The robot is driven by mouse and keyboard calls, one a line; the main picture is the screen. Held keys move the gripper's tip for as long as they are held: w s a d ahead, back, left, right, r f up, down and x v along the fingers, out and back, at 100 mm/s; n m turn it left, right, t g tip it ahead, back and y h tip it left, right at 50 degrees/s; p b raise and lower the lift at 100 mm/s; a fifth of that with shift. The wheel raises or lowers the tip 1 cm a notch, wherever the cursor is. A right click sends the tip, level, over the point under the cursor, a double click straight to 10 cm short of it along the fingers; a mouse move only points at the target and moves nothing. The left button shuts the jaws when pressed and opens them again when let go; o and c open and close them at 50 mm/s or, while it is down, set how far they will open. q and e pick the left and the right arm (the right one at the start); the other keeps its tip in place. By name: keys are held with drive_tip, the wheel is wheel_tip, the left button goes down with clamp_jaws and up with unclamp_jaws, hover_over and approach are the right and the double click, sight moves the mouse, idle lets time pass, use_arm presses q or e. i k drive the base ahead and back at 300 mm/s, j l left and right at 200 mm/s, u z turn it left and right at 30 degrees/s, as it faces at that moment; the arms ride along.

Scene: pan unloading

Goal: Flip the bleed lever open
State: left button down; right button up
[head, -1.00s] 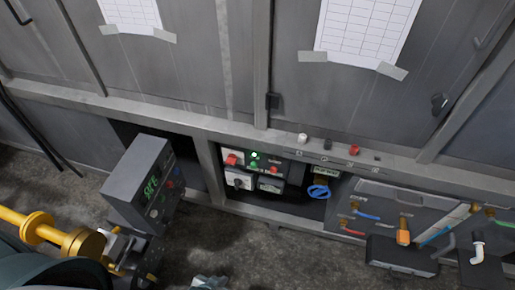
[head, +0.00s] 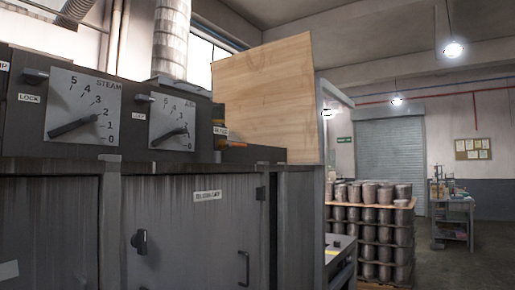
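No lever that I can clearly read as the bleed lever shows. A small orange part (head: 235,144) sits on top of the machine at the right end of the dial panels, beside a small label (head: 220,130) too small to read surely. The steam dial (head: 83,108) has a black pointer lever (head: 73,126) with its tip near the low numbers. A second dial (head: 172,122), partly readable, has a similar black lever (head: 168,137). Neither of my grippers is in view.
The grey cabinet (head: 190,235) fills the lower left, with a black knob (head: 140,241) and a handle (head: 244,268). A wooden board (head: 263,95) stands behind. Right are stacked metal pots (head: 372,237), a workbench (head: 453,220) and open floor (head: 430,268).

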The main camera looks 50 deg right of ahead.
sight(229, 144)
drive_tip(key=z, duration=1.4)
drive_tip(key=i+l, duration=0.4)
drive_tip(key=i, duration=0.25)
